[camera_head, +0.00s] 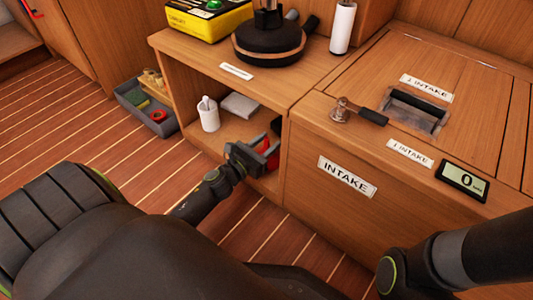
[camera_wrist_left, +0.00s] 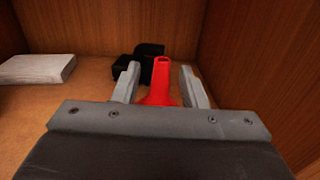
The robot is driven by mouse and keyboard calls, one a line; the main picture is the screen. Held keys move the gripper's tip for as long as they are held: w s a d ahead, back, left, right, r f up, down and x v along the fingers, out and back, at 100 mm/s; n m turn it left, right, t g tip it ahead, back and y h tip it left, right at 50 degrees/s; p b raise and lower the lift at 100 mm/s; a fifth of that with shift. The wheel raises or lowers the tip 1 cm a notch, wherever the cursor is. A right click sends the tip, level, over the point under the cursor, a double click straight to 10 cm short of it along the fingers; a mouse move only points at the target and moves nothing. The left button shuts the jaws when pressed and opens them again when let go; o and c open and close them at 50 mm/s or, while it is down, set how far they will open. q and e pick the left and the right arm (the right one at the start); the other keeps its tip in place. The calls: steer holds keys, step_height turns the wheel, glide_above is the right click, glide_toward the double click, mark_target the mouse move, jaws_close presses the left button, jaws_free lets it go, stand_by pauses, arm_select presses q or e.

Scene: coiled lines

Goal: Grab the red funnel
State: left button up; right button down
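The red funnel (camera_wrist_left: 161,82) stands in the open cubby of the wooden cabinet, its narrow spout pointing up in the left wrist view. In the head view only a bit of red (camera_head: 272,158) shows, mostly hidden by my gripper. My left gripper (camera_head: 265,153) reaches into the cubby. In the left wrist view its grey fingers (camera_wrist_left: 160,86) are apart, one on each side of the funnel, with gaps beside the spout. The funnel's lower part is hidden behind the gripper body. My right gripper is out of view; only part of that arm shows at the lower right.
A black object (camera_wrist_left: 148,62) stands just behind the funnel. The cubby's right wall is close to my left gripper. A grey bin (camera_head: 135,99) stands on the floor.

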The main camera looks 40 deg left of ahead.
arm_select(q)
jaws_close()
